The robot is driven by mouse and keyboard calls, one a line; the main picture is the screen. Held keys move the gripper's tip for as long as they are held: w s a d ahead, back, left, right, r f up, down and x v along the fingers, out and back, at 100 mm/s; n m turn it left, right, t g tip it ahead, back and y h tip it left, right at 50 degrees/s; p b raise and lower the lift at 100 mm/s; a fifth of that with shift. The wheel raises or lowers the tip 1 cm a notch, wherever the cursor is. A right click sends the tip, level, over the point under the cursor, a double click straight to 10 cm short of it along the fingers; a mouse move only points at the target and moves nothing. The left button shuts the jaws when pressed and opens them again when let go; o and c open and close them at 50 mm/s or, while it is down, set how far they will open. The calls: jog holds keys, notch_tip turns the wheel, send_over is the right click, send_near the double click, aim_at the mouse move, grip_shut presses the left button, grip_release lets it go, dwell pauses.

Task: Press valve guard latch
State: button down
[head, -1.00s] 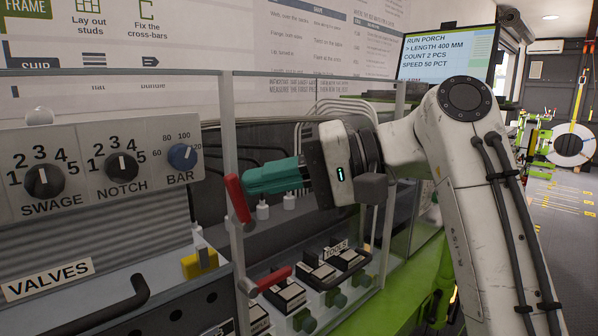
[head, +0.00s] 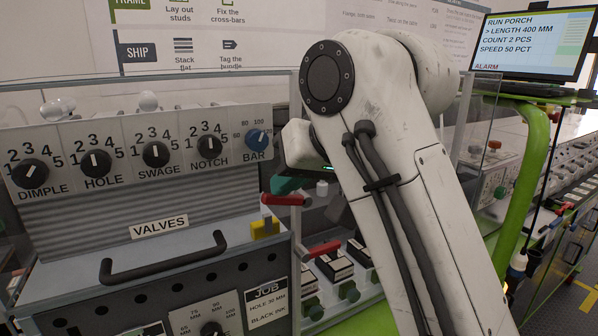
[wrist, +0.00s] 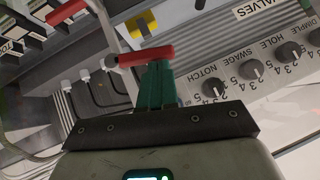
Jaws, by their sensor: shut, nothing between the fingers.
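A red latch handle (head: 285,200) on the clear guard's frame lies about level. It also shows in the wrist view (wrist: 146,56), crossing right at the tips of my gripper. My gripper (wrist: 155,68) has green fingers that are shut and empty, touching or almost touching the handle; I cannot tell which. In the head view the gripper (head: 285,185) is mostly hidden behind my arm, just above the handle. A second red handle (head: 323,248) sits lower on the frame. A yellow block (head: 264,229) is at the right end of the VALVES cover, also in the wrist view (wrist: 143,24).
The VALVES cover has a black bar handle (head: 163,260). A row of dials (head: 155,155) stands above it. Tool switches (head: 334,266) sit behind the clear panel. A green post (head: 533,175) and a screen (head: 533,42) showing ALARM stand at the right.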

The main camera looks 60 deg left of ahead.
jog(key=shift+r, duration=0.15)
jog(key=shift+r+p, duration=0.65)
jog(key=shift+p, duration=0.4)
jog(key=shift+r, duration=0.15)
jog(key=d+r, duration=0.7)
jog(key=r, duration=0.3)
jog(key=shift+s+r+p, duration=0.25)
jog(key=shift+r+p, duration=0.05)
jog(key=shift+r, duration=0.05)
jog(key=shift+d, duration=0.1)
